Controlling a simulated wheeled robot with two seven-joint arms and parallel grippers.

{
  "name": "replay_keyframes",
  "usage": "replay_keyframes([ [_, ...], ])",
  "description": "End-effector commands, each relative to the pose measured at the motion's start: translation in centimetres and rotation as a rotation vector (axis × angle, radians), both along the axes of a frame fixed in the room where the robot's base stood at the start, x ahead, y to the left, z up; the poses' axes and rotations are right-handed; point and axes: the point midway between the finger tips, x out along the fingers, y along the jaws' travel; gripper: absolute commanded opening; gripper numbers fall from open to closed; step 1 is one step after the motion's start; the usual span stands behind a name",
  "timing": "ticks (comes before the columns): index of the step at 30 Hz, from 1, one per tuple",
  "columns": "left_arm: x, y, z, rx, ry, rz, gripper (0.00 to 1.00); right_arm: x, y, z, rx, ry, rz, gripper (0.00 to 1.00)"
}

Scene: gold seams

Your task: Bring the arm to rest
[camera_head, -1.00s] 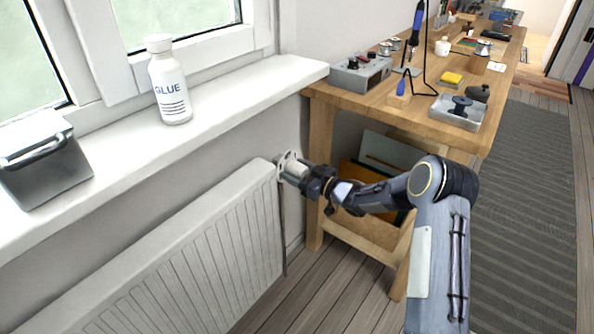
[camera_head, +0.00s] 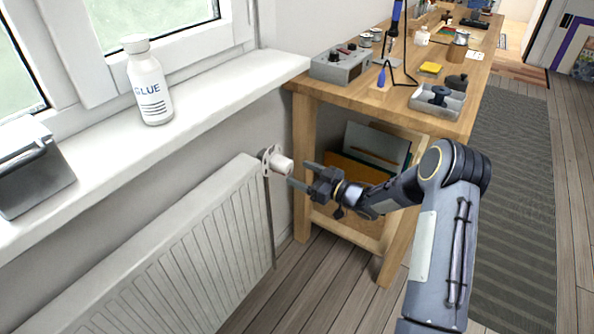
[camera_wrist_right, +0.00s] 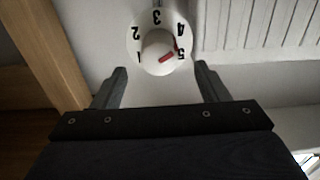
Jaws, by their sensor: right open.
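My right gripper (camera_head: 300,174) is open and empty, pointing left at the radiator valve knob (camera_head: 281,164). A gap shows between the fingertips and the white knob. In the right wrist view the gripper (camera_wrist_right: 160,85) has its two dark fingers spread apart. The knob (camera_wrist_right: 157,46) sits just beyond them, with a numbered dial and a red mark on the side toward the 5. The knob is mounted at the upper right end of the white radiator (camera_head: 180,255). My left gripper is not in view.
The windowsill (camera_head: 215,100) above the radiator holds a glue bottle (camera_head: 150,88) and a grey metal box (camera_head: 30,170). A wooden workbench (camera_head: 400,103) with tools, a tray (camera_head: 437,103) and a grey device (camera_head: 340,64) stands behind my right arm. Floor (camera_head: 330,290) shows below.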

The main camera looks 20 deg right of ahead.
Motion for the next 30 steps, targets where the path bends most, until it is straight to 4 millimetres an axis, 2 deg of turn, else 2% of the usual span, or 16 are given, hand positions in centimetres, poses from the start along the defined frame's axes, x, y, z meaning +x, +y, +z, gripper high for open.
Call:
replay_keyframes([
  [13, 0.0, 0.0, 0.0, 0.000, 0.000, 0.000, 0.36, 0.1, -0.2, 0.5, -0.008, 0.002, -0.014, 0.68],
  [17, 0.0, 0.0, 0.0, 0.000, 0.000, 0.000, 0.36, 0.5, -1.7, 3.5, -0.064, 0.030, -0.115, 0.68],
  [20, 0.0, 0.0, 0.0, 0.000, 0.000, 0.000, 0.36, -0.1, -3.9, 7.2, -0.126, 0.093, -0.258, 0.68],
  [23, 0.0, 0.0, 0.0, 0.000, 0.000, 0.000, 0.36, -2.4, -6.1, 10.6, -0.171, 0.192, -0.413, 0.68],
  [26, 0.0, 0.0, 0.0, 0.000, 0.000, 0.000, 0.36, -6.3, -7.5, 13.1, -0.188, 0.312, -0.538, 0.68],
  [29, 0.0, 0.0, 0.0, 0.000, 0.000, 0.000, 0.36, -11.5, -8.0, 14.5, -0.178, 0.451, -0.627, 0.68],
  [30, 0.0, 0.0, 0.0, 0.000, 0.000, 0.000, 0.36, -13.8, -7.9, 14.7, -0.168, 0.511, -0.651, 0.68],
])
